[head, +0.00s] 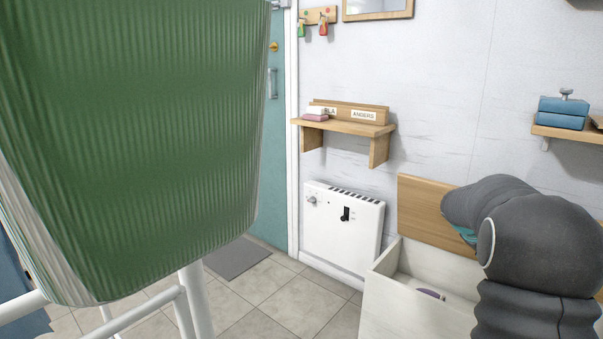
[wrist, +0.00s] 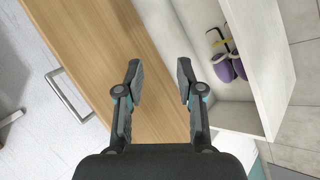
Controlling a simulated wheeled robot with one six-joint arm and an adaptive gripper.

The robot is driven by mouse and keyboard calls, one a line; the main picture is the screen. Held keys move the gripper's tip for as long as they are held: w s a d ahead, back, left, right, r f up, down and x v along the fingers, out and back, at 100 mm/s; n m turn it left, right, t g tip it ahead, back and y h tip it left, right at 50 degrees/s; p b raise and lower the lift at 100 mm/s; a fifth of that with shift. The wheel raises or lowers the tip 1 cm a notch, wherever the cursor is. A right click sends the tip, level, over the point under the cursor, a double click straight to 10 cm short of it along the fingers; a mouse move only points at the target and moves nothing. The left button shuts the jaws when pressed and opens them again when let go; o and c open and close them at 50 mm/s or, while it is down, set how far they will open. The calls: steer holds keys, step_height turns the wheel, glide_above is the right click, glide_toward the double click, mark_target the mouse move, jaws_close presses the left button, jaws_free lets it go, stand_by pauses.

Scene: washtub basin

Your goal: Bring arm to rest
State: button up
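My gripper (wrist: 158,72) is open in the wrist view, its two dark fingers apart with nothing between them. It is over a wooden panel (wrist: 110,55) beside an open white box (wrist: 270,90). In the head view my dark grey arm is at the lower right, in front of the white box (head: 405,308). The arm hides part of the box, and the gripper's fingers cannot be made out there.
Purple slippers (wrist: 228,65) lie in the box. Its wooden panel (head: 425,210) stands upright against the wall. A large green ribbed thing (head: 140,130) on white tubes fills the left. A white heater (head: 343,225) and wooden shelf (head: 350,127) are on the wall. Tiled floor (head: 285,310) shows between.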

steer(key=s+a+r+m+t+y, duration=0.2)
steer(key=s+a+y, duration=0.6)
steer(key=s+a, duration=2.5)
steer(key=shift+s+a+r+m+t+y, duration=0.2)
steer(key=shift+s+a+m+t+y, duration=0.15)
steer(key=shift+a, duration=0.2)
